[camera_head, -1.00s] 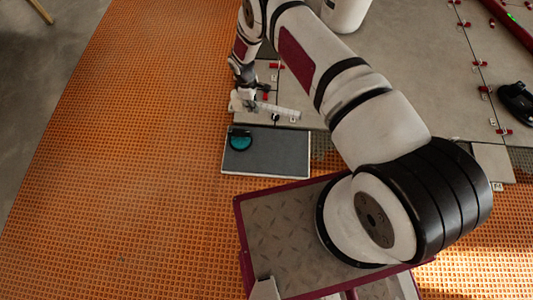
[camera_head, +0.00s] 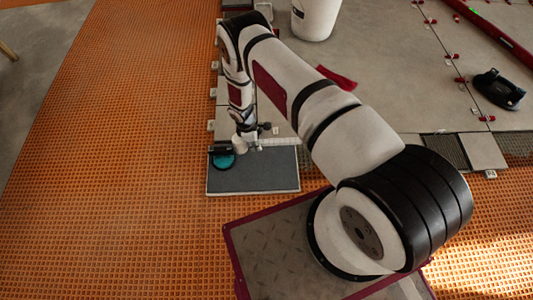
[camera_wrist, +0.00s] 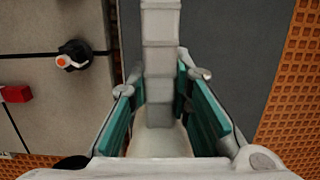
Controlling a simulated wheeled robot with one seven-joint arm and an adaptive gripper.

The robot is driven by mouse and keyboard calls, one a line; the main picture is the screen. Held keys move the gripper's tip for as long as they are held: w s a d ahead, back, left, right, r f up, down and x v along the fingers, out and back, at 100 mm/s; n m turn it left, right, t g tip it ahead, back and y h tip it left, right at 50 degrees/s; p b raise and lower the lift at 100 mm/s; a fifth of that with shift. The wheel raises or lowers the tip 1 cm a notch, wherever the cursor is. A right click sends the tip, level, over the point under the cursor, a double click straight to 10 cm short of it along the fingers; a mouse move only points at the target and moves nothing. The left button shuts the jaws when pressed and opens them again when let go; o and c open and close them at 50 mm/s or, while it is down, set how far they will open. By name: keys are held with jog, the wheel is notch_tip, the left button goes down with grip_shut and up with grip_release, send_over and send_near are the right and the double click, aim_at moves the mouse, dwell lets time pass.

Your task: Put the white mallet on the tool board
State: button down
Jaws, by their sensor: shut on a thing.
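The white mallet (camera_wrist: 160,45) is between the teal finger pads of my gripper (camera_wrist: 160,95), which is shut on it. In the head view my gripper (camera_head: 246,140) is at the far edge of the tool board, and the mallet (camera_head: 280,142) points right along that edge. The tool board (camera_head: 262,178) is a dark grey panel with a pale rim, lying on the orange mat. In the wrist view the board (camera_wrist: 235,40) lies below and right of the mallet. I cannot tell how high the mallet is above it.
A teal round tool with a black part (camera_head: 222,159) is on the board's far left corner. Grey tiles with red wedges (camera_wrist: 15,93) and a black knob with an orange top (camera_wrist: 73,55) lie beside the board. A white bucket (camera_head: 315,18) stands farther back.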

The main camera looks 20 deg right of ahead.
jog(key=s+d, duration=0.2)
jog(key=s+d+b, duration=0.1)
jog(key=d, duration=0.1)
jog(key=shift+s+f, duration=0.35)
jog(key=shift+f+b, duration=1.05)
jog(key=shift+f, duration=0.6)
jog(key=shift+f, duration=0.1)
jog(key=c, duration=1.5)
grip_release()
jog(key=shift+o, duration=0.2)
